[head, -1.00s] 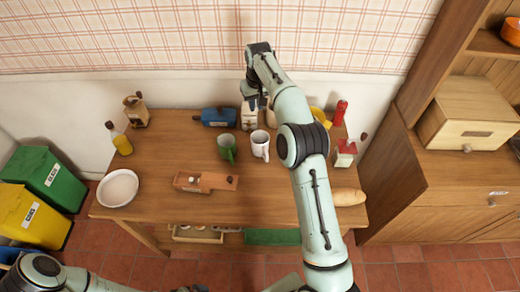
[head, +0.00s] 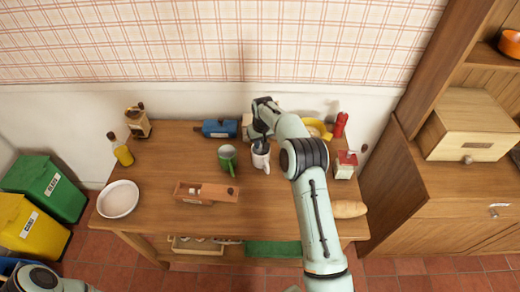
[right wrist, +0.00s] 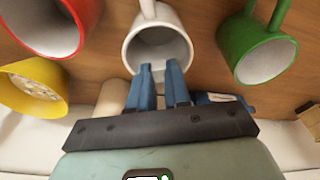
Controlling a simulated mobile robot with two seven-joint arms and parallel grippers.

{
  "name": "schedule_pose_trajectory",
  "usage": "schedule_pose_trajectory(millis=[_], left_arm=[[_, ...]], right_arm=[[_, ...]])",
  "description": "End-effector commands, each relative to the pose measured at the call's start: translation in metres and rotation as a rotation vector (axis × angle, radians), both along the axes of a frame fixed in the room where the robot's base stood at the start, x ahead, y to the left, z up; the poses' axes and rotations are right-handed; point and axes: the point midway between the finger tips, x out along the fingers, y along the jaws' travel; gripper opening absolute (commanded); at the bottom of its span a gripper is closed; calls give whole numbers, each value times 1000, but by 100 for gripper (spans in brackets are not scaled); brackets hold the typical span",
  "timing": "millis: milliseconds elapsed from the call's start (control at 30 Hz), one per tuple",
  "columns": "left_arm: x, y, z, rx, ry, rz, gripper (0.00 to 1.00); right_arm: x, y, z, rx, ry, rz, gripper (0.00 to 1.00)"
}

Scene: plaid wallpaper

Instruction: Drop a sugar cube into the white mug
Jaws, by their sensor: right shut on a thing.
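The white mug (head: 261,160) stands upright on the wooden table, just right of the green mug (head: 227,158). My right gripper (head: 259,144) is directly over the white mug, its fingers pointing down at the opening. In the right wrist view the two blue fingertips (right wrist: 159,76) overlap the near rim of the white mug (right wrist: 150,30). The gripper is shut on a small pale thing, apparently a sugar cube, barely visible between the fingers. An open wooden box (head: 220,192) in front of the mugs shows a white cube (head: 193,191) inside. My left gripper is out of view.
A white bowl (head: 118,199) and bread (head: 348,209) lie near the table ends. The table's left middle is clear.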

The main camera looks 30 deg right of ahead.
Motion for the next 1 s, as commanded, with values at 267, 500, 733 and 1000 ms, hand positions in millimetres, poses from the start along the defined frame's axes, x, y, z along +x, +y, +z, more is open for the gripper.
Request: schedule_pose_trajectory(millis=[267, 500, 733, 1000], left_arm=[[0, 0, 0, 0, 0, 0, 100], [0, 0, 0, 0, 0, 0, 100], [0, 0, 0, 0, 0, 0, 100], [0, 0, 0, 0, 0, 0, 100]], right_arm=[[-1, 1, -38, 1, 3, 0, 0], [0, 0, -41, 1, 0, 0, 0], [0, 0, -46, 0, 1, 0, 0], [0, 0, -53, 0, 0, 0, 0]])
